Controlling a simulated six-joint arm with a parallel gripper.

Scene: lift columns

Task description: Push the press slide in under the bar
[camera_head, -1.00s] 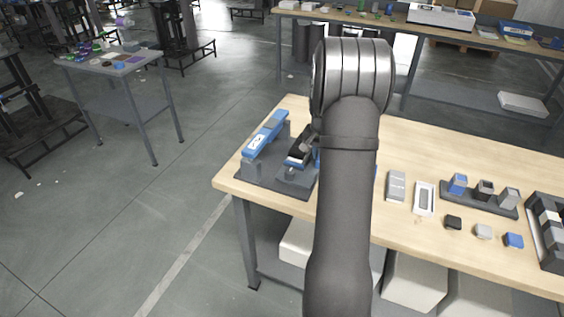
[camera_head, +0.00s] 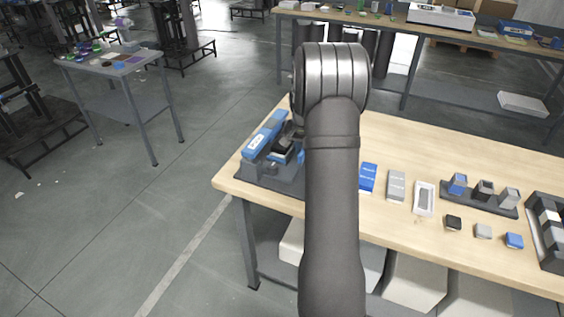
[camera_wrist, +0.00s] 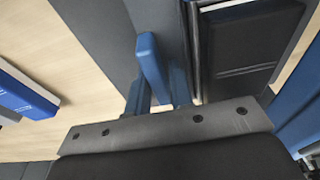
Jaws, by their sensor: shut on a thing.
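The press stands at the left end of the wooden table. Its long blue bar (camera_head: 264,136) is raised over a dark grey base (camera_head: 246,178), and it shows at the right edge of the wrist view (camera_wrist: 302,105). In the wrist view a blue upright handle (camera_wrist: 150,66) stands beside a dark block (camera_wrist: 250,45), which seems to be on the press slide. My gripper (camera_wrist: 160,92) is shut on the blue handle; the fingertips are partly hidden. In the head view my arm covers part of the press, so how far the slide sits under the bar is unclear.
Right of my arm lie a blue block (camera_head: 368,177), a grey block (camera_head: 396,185) and a white tray (camera_head: 423,198). Beyond are a dark rack (camera_head: 478,197) with small blocks, and several loose pieces. The table's front and left edges are close to the press.

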